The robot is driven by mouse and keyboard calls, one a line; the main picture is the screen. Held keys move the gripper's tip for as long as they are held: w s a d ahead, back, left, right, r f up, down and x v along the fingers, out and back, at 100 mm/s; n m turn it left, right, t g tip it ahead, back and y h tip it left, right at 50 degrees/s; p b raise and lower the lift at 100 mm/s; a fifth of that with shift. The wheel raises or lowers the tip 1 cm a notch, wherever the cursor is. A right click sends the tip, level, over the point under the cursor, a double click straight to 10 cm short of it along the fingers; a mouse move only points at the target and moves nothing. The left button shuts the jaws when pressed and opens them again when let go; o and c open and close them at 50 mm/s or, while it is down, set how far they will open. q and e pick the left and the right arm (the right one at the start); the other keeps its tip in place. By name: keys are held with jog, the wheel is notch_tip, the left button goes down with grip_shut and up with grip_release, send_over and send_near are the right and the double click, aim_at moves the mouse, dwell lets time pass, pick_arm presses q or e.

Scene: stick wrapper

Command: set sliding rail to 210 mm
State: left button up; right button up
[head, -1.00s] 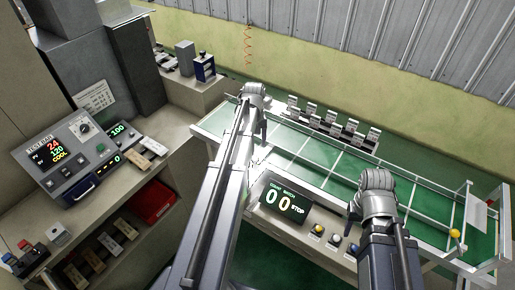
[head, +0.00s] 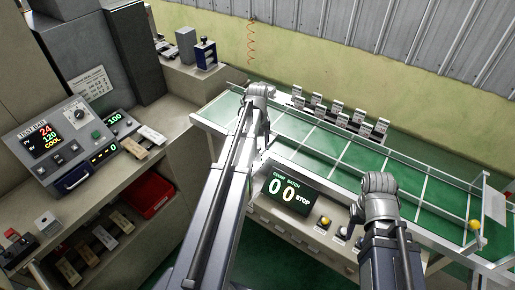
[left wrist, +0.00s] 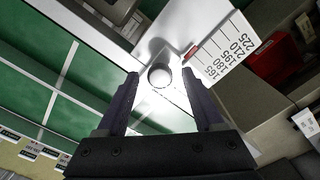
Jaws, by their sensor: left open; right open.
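In the left wrist view a round pale knob (left wrist: 160,75) stands on a white metal rail plate (left wrist: 165,30). My left gripper (left wrist: 163,82) is open, with one dark finger on each side of the knob; I cannot tell whether they touch it. Beside the plate is a white scale (left wrist: 224,50) with black numbers around 200, too small to read surely. A small red pointer (left wrist: 189,52) lies at its edge. In the head view my left gripper (head: 262,90) is over the green table's left end, hiding the knob. My right gripper (head: 379,184) is open above the table's front side.
The green table (head: 350,155) has white dividing lines and several small labelled holders (head: 335,112) along its back. A count display (head: 288,195) with buttons is in front. A control panel (head: 60,140) and red bin (head: 150,194) are at left. A yellow-knobbed lever (head: 474,225) stands at right.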

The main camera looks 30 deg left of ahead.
pick_arm(q)
jog(key=shift+c, duration=0.4)
grip_shut()
dwell(1.0)
